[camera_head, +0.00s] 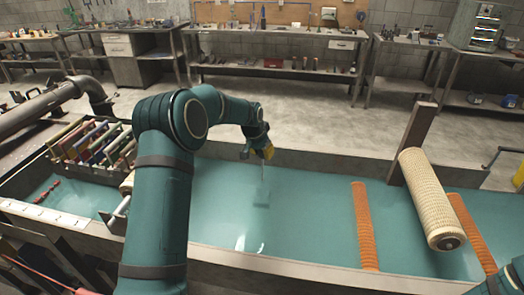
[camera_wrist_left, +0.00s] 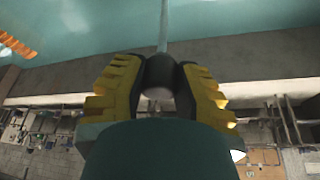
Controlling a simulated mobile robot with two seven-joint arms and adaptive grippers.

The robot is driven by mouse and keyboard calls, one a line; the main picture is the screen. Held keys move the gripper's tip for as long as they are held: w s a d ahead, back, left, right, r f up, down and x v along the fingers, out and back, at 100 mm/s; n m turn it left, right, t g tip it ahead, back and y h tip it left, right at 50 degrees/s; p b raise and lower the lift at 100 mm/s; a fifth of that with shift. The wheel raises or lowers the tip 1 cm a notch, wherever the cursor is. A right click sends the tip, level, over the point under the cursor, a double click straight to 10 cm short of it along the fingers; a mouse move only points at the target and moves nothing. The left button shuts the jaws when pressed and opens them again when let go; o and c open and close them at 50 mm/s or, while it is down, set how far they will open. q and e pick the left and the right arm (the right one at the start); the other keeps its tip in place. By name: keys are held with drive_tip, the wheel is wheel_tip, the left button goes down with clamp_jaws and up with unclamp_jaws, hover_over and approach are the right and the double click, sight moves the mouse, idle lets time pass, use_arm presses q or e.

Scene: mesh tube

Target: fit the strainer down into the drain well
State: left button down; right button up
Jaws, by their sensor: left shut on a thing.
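A cream woven mesh tube (camera_head: 428,195), which looks like the strainer, lies tilted at the right of the basin, its dark round end towards me. My left gripper (camera_head: 265,153) is over the middle of the basin, far left of the tube. Its yellow fingers (camera_wrist_left: 160,85) are shut on a thin pale rod (camera_head: 262,177), held at a dark rounded grip (camera_wrist_left: 160,76). The rod points down to a pale, flat patch that I cannot make out. I cannot identify a drain well. My right gripper is not in view; only part of that arm shows at the lower right.
The basin (camera_head: 320,210) has a teal floor and low walls. Orange strips (camera_head: 365,226) lie near the tube, and a brown post (camera_head: 412,140) stands behind it. A rack of coloured slats (camera_head: 95,143) is at the left. The middle of the basin is mostly clear.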

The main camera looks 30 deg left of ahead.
use_arm(q)
drive_tip(key=shift+f+b, duration=1.2)
drive_tip(key=shift+f, duration=0.95)
drive_tip(key=c, duration=0.7)
unclamp_jaws()
drive_tip(key=v, duration=1.2)
